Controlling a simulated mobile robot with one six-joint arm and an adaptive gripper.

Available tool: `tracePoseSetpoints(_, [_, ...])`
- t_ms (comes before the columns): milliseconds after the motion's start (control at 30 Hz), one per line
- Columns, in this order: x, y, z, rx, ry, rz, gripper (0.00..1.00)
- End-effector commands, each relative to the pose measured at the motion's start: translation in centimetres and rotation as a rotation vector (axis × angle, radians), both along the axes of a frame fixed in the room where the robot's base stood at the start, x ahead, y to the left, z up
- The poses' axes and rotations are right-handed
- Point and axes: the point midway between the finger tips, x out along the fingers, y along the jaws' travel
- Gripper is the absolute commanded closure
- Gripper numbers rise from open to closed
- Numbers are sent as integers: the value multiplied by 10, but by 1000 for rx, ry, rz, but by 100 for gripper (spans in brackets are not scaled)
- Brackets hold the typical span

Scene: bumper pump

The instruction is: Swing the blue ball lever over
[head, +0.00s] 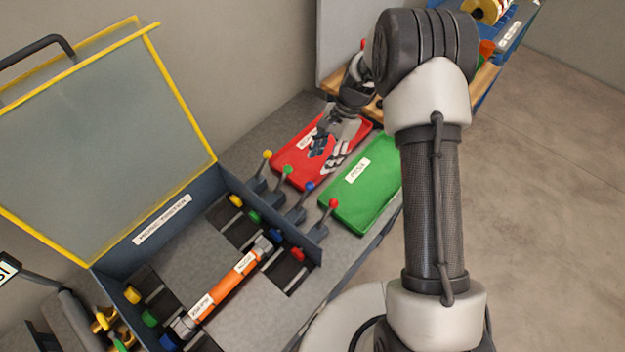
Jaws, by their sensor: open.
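The blue ball lever (309,187) stands in a row of levers along the right wall of the open case, between the green ball lever (287,170) and the red ball lever (333,204). Its blue ball sits at the upper right of its base, on a thin grey shaft. My gripper (325,155) is open and empty over the red tray (285,150), above the blue ball in the picture and apart from it. My arm comes down from the upper right. The gripper's exact height is hard to tell.
The yellow ball lever (267,155) stands at the row's far end. A green tray (352,205) lies right of the levers. The case (210,185) has its yellow-edged lid up and holds an orange cylinder (228,284) and coloured sliders. Bare floor is at right.

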Motion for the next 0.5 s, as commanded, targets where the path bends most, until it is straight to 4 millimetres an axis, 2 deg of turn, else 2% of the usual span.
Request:
tracePoseSetpoints(33, [-4, 5, -12, 0, 4, 2, 56])
tracePoseSetpoints(200, [-11, 17, -46, 0, 4, 2, 56])
tracePoseSetpoints(500, [-18, 31, -86, 0, 0, 1, 56])
